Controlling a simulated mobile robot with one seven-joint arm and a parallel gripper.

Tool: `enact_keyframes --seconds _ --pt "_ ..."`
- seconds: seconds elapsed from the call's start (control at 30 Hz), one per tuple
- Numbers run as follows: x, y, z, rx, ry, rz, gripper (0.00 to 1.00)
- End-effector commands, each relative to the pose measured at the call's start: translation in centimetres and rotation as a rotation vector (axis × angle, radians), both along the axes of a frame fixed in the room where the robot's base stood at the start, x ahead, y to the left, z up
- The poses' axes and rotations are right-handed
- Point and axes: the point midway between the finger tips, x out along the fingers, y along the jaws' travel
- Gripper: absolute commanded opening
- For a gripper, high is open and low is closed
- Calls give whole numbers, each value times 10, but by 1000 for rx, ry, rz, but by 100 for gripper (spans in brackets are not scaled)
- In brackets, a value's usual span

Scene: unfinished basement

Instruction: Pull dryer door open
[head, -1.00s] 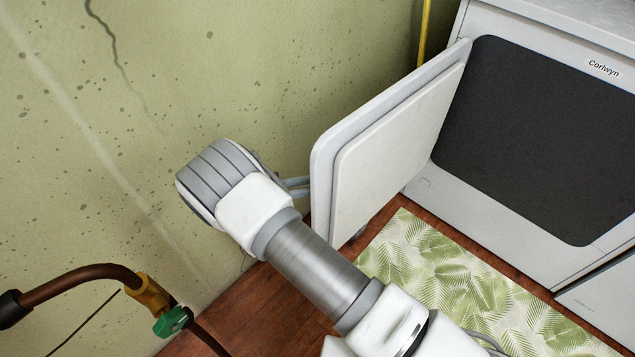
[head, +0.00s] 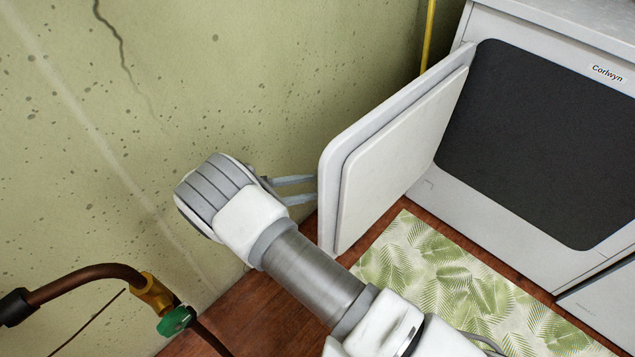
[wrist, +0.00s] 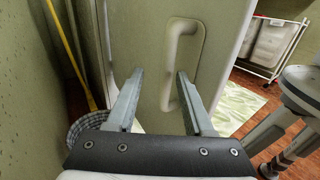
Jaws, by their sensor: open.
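The white dryer (head: 432,192) labelled Corlwyn stands at the right in the head view, its dark opening (head: 540,140) uncovered. Its door (head: 395,150) is swung wide open, hinged on the left side and sticking out from the front. In the wrist view the door's outer face (wrist: 148,55) fills the middle, with a white bar handle (wrist: 181,60) upright on it. My gripper (head: 312,190) is at the door's outer side near its free edge. In the wrist view my gripper (wrist: 160,80) is open, its fingers apart and pointing toward the door.
A green stained wall (head: 150,90) is close to my gripper on the left. A pipe with a green valve (head: 176,320) is at lower left. A leaf-pattern mat (head: 450,285) lies before the dryer. A checked basket (wrist: 88,125) and a white rack (wrist: 270,45) show in the wrist view.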

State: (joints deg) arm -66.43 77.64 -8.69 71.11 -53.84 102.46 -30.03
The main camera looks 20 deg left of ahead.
Motion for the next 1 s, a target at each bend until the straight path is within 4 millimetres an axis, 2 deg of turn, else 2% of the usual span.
enact_keyframes --seconds 0.1,0.23,0.63,0.77,0.93,1.0 --pt "-9 16 0 1 0 1 52" --pt "-14 28 0 1 0 0 52" --pt "-18 35 0 0 1 -1 52" --pt "-18 34 4 1 0 -2 30" --pt "-17 33 31 8 1 -7 0" --pt "-16 32 47 13 1 -11 0"
